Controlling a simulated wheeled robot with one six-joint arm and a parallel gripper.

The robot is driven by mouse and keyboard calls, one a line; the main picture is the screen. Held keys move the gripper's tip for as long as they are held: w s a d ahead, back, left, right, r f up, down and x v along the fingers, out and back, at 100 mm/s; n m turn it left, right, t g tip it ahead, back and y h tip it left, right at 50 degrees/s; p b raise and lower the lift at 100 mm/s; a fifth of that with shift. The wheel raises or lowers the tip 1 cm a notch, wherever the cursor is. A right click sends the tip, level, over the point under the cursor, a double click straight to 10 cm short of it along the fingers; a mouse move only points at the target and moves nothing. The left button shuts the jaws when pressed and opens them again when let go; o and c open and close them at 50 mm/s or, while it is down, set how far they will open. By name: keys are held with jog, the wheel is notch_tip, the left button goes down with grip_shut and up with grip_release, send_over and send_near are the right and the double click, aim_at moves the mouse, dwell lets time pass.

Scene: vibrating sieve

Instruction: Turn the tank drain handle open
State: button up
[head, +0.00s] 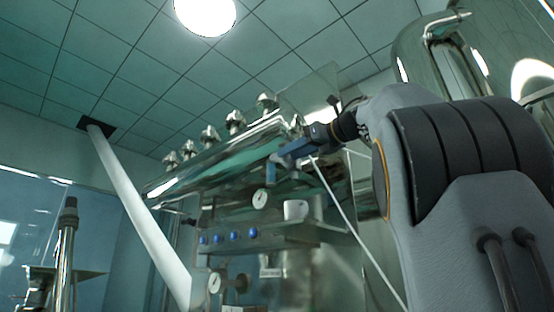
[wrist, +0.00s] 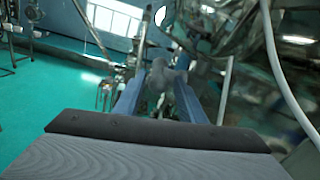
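My gripper (wrist: 160,92) shows in the wrist view with its two blue fingers spread apart. A grey rounded piece (wrist: 163,74) appears at or just beyond the fingertips; I cannot tell if the fingers touch it or if it is the drain handle. A large shiny steel tank (head: 465,50) stands at the upper right, partly hidden by my arm. I cannot make out a drain handle for certain in the head view.
The steel sieve machine has a panel with several blue knobs (head: 236,235) and a white cup-like part (head: 296,210). A thick white pipe (head: 140,205) slants down at the left. In the wrist view, open green floor (wrist: 60,95) lies to the left.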

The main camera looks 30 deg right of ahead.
aim_at(279, 159)
jog(key=shift+p+x, duration=1.15)
jog(key=shift+x, duration=1.8)
jog(key=shift+a, duration=0.1)
grip_shut()
